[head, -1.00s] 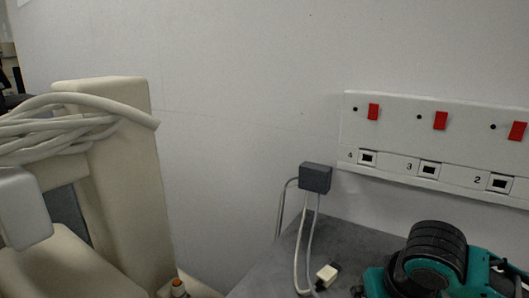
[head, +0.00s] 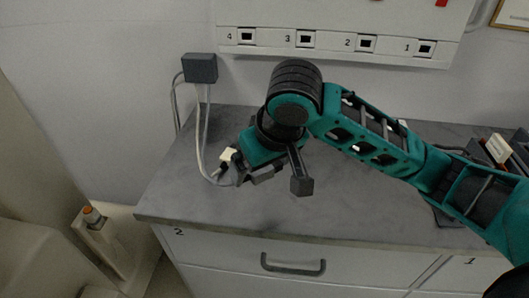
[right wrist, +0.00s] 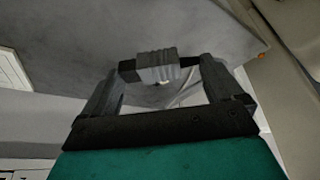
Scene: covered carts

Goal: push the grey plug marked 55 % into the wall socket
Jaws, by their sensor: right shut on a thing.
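My right gripper (head: 236,172) reaches in from the right and points left, low over the grey worktop. In the right wrist view a ribbed grey plug (right wrist: 157,66) sits between its two fingertips, which are shut on it. In the head view the plug is small and mostly hidden by the gripper. I cannot read any 55 % mark. A white piece (head: 228,154) lies beside the gripper, next to a pale cable. My left gripper is out of view.
A dark grey box (head: 200,68) on the wall has cables hanging to the worktop (head: 190,205). Drawers with a handle (head: 293,266) are below. Dark items with a pale label (head: 498,148) stand at the right.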

